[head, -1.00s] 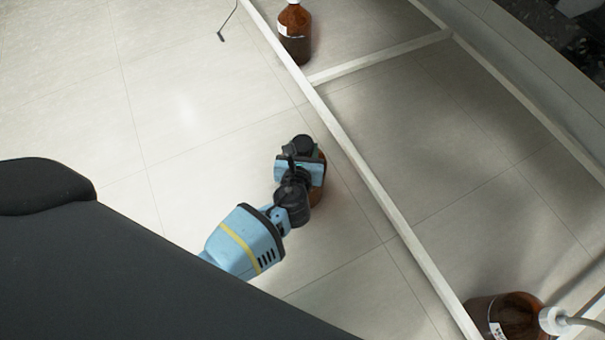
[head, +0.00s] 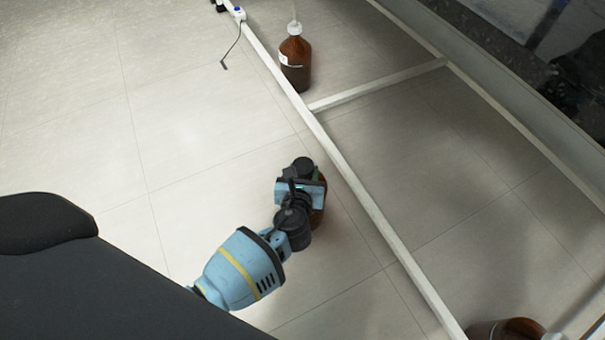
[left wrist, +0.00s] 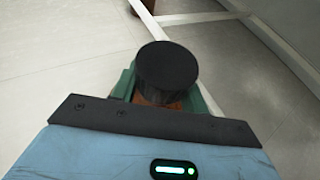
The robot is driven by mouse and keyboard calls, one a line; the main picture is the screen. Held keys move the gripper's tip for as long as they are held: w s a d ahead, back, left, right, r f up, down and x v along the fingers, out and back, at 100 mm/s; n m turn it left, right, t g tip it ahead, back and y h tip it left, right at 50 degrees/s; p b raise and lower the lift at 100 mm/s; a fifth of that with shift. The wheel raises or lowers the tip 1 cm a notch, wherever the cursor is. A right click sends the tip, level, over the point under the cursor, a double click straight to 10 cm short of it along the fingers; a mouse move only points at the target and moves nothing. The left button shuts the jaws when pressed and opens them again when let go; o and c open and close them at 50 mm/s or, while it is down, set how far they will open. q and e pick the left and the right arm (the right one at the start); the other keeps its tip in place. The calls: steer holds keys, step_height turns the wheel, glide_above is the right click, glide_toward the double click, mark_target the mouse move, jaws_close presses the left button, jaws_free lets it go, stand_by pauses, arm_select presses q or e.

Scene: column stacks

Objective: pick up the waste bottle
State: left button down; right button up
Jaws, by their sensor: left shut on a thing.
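The waste bottle is brown with a black cap. In the head view only a strip of the brown bottle (head: 320,207) shows beside and below my left gripper (head: 307,190), which covers most of it. In the left wrist view the black cap (left wrist: 167,66) stands up between the green fingers of my left gripper (left wrist: 165,95). A little brown glass shows under the cap. The left gripper is shut on this bottle. Its base is hidden, so I cannot tell whether it touches the floor. My right gripper is in neither view.
A white floor-level frame bar (head: 365,195) runs diagonally just right of the held bottle, with a crossbar (head: 380,86). A brown bottle with a white cap (head: 295,66) stands farther back. Another brown bottle (head: 515,329) is cut off at lower right. The tiled floor at left is clear.

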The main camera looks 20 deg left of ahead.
arm_select(q)
steer(key=shift+w+r+p, duration=0.1)
steer(key=shift+r+p, duration=0.2)
steer(key=shift+r, duration=0.6)
steer(key=s+a+p, duration=0.3)
steer(key=s, duration=0.4)
steer(key=s+a+r+p, duration=0.1)
steer(key=s+a+p, duration=0.2)
steer(key=s, duration=0.4)
steer(key=shift+s, duration=0.4)
steer(key=shift+a+r, duration=0.1)
